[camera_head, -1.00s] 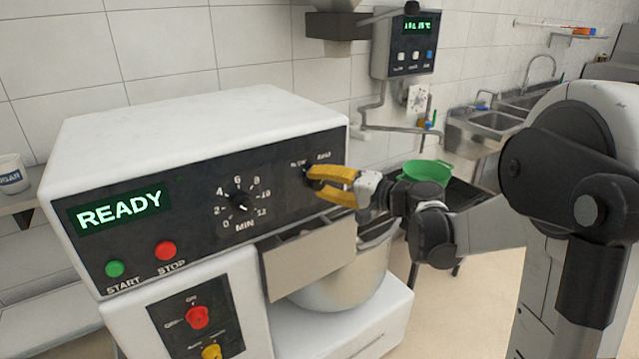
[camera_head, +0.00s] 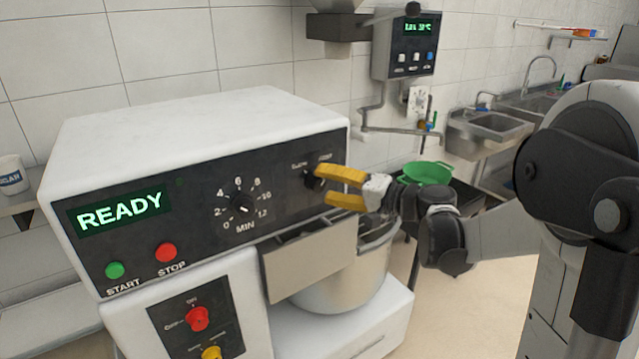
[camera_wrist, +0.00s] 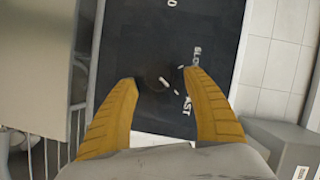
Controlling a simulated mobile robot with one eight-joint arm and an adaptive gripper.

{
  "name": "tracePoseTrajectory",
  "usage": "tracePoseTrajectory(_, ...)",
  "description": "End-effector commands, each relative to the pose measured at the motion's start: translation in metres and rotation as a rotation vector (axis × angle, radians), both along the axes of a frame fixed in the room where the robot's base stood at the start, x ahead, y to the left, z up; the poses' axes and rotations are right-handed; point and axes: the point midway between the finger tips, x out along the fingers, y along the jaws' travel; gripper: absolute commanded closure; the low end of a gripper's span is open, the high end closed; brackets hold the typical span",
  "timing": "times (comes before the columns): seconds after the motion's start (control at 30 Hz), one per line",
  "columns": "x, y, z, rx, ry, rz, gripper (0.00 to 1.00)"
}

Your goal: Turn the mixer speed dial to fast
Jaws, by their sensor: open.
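The mixer speed dial (camera_head: 311,181) is a small black knob on the right end of the mixer's dark front panel, below the SLOW and FAST labels. In the wrist view the dial (camera_wrist: 164,84) shows a white pointer line that seems to slant towards the FAST side; the black-on-black knob makes this hard to tell. My gripper (camera_head: 322,185) has yellow fingers, open and empty, just in front and to the right of the dial. In the wrist view my gripper (camera_wrist: 160,79) has a fingertip on either side of the dial, apart from it.
The mixer panel (camera_head: 195,205) also has a READY display (camera_head: 120,212), a minute timer knob (camera_head: 241,200), and green START (camera_head: 115,270) and red STOP (camera_head: 166,252) buttons. A guard plate and the mixer bowl (camera_head: 345,284) sit below my gripper. A green bowl (camera_head: 428,172) stands behind it.

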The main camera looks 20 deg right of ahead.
Motion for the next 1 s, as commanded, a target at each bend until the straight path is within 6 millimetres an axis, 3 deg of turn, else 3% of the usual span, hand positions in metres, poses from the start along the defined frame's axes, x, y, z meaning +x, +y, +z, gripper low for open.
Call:
tracePoseTrajectory(0.2, -0.039, -0.033, 0.006, 0.0, -0.001, -0.005, 0.41)
tracePoseTrajectory(0.43, -0.068, -0.057, 0.011, 0.001, 0.0, -0.003, 0.41)
tracePoseTrajectory(1.0, -0.076, -0.062, 0.013, 0.001, -0.001, -0.001, 0.41)
